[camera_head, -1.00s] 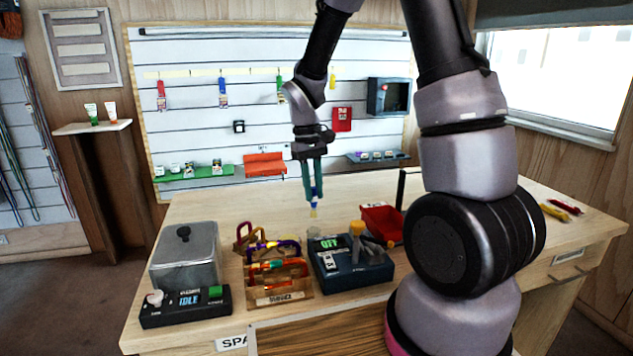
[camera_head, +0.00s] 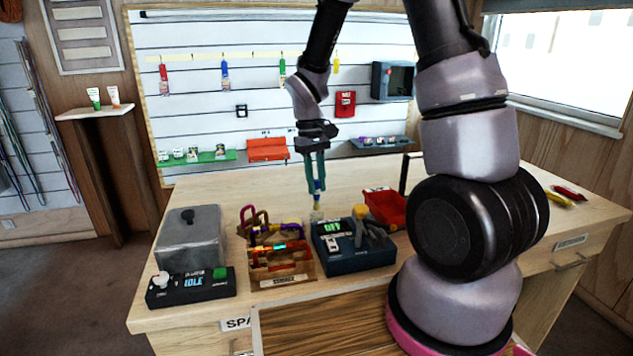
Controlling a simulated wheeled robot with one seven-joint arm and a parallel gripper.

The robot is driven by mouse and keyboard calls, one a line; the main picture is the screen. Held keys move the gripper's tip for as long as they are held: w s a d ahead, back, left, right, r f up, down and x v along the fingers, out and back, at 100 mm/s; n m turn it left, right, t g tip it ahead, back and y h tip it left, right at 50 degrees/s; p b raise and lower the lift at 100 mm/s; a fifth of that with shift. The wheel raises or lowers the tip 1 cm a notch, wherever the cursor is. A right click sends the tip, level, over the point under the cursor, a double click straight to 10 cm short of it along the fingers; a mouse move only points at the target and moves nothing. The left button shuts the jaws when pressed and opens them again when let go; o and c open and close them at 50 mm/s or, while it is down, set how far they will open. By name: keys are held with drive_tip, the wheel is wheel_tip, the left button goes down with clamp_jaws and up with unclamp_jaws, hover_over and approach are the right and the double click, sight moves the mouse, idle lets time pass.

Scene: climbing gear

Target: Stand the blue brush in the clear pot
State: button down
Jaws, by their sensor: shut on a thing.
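My gripper (camera_head: 315,178) is shut on the blue brush (camera_head: 317,190) above the back of the bench. The brush hangs roughly upright with its pale tip down. Only a short length shows below the green-teal fingers. The clear pot (camera_head: 316,216) is small and faint behind the dark blue box. The brush tip is at or just above its mouth. I cannot tell whether the tip is inside it.
A dark blue box (camera_head: 352,258) with a display and a wooden crate (camera_head: 282,277) of coloured gear stand in front of the pot. A red tray (camera_head: 388,212) lies to the right, a grey metal box (camera_head: 190,240) to the left. The back of the bench is clear.

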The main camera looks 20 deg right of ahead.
sight(317, 199)
drive_tip(key=shift+f, duration=0.3)
drive_tip(key=shift+f, duration=0.75)
drive_tip(key=shift+f, duration=0.15)
drive_tip(key=shift+f, duration=0.7)
drive_tip(key=c, duration=0.7)
unclamp_jaws()
